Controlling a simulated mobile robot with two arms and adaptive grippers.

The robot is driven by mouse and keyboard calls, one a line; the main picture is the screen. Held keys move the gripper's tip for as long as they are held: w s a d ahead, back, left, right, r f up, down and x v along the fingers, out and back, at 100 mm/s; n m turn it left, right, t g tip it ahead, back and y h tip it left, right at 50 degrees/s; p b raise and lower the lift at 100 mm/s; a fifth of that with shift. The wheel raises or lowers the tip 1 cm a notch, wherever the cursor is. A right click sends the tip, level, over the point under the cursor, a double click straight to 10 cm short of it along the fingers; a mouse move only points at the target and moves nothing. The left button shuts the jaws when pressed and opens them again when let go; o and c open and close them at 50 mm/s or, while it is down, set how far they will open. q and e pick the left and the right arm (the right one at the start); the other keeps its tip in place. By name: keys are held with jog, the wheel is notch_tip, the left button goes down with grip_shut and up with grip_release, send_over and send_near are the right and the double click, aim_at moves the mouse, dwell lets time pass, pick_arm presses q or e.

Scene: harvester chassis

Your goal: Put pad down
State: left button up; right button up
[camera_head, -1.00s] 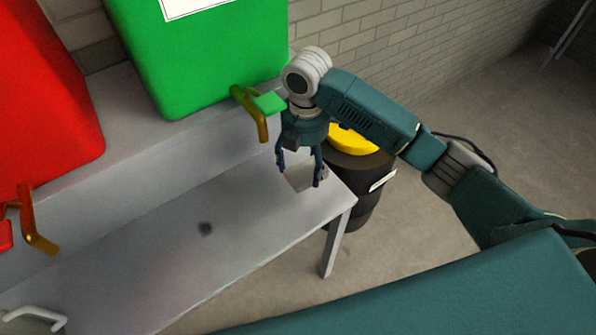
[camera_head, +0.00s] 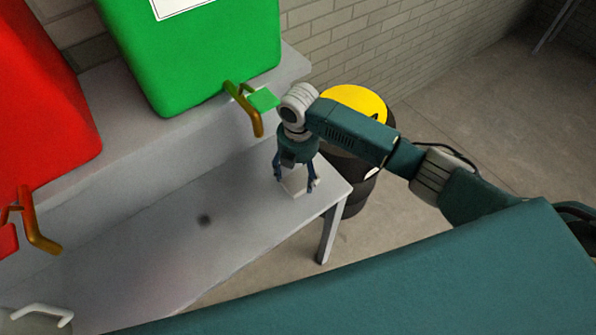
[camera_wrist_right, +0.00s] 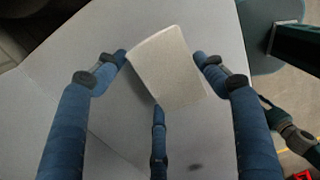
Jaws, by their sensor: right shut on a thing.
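The pad (camera_head: 294,182) is a small pale, square-cornered block at the right end of the grey bench (camera_head: 150,240). My right gripper (camera_head: 296,180) points down over that end with its fingers around the pad. In the right wrist view the pad (camera_wrist_right: 168,68) sits between the fingertips, slightly tilted, and the grey surface lies behind it. The fingers are shut on it. The pad is at or very close to the bench top; I cannot tell whether it touches. My left gripper is not in view.
A green container (camera_head: 200,60) with a tap (camera_head: 245,105) and a red container (camera_head: 35,100) stand on the raised ledge behind. A black barrel with a yellow top (camera_head: 355,100) stands beyond the bench end. A pale handle (camera_head: 40,312) shows at lower left. The bench middle is clear.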

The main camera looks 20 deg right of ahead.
aim_at(298, 175)
jog(key=shift+f, duration=0.1)
jog(key=o, duration=1)
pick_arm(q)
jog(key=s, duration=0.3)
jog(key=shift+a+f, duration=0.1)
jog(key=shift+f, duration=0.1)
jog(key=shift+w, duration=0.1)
pick_arm(e)
jog(key=shift+w+r, duration=0.1)
jog(key=shift+r, duration=0.35)
pick_arm(q)
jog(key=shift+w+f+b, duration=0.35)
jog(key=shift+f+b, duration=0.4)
jog(key=shift+b, duration=0.05)
pick_arm(e)
jog(key=shift+r, duration=5.7)
